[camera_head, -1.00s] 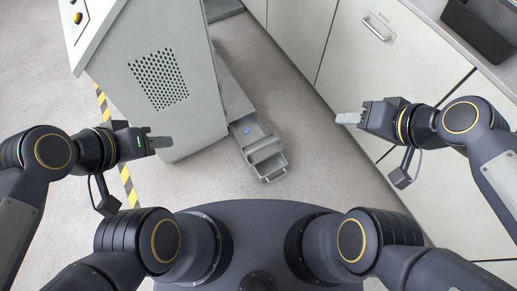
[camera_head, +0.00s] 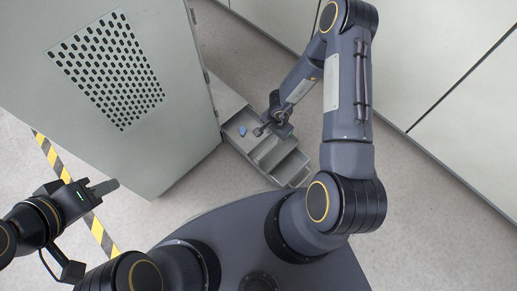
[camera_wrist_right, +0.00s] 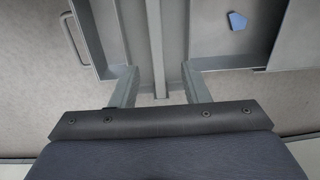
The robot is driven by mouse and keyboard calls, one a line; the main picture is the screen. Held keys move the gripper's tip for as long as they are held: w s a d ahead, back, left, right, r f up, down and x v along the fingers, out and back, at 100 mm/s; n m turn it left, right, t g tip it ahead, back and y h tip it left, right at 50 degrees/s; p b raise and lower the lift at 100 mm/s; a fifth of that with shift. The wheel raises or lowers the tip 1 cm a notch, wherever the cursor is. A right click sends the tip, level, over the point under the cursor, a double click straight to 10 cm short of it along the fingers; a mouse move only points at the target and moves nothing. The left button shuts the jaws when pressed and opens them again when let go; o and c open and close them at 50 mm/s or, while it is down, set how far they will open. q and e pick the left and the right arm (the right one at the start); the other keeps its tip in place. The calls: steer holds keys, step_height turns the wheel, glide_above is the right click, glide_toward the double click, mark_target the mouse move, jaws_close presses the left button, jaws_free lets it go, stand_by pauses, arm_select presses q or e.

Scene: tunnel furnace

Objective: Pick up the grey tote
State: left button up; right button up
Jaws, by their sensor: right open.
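The grey tote (camera_head: 297,170) sits low by the floor beside the machine in the head view, with separate compartments and a small blue piece (camera_head: 242,131) inside. My right gripper (camera_head: 275,127) is over the tote's middle, partly hidden by its own arm. In the right wrist view the right gripper (camera_wrist_right: 160,82) is open, with its fingers on either side of the tote's narrow central bar (camera_wrist_right: 155,45). I cannot tell whether they touch it. The blue piece (camera_wrist_right: 237,21) lies to the right there. My left gripper (camera_head: 103,187) is away at the left; its jaw opening is unclear.
The grey machine cabinet (camera_head: 150,150) with a perforated panel stands left of the tote. White cabinets (camera_head: 440,50) line the right side. Yellow-black tape (camera_head: 50,153) marks the floor. The grey floor (camera_head: 235,170) in front of the tote is partly clear.

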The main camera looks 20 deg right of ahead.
mark_target(274, 144)
steer(key=shift+g, duration=0.3)
steer(key=f, duration=0.1)
steer(key=f+b, duration=0.1)
steer(key=s+f, duration=0.1)
steer(key=f, duration=0.1)
steer(key=shift+a, duration=0.25)
steer(key=f+b, duration=0.1)
steer(key=f, duration=0.1)
steer(key=f+b, duration=0.2)
steer(key=w+f+b, duration=0.1)
steer(key=f, duration=0.1)
steer(key=shift+d+b, duration=0.3)
steer(key=shift+b, duration=0.05)
steer(key=shift+r, duration=0.15)
jaws_close()
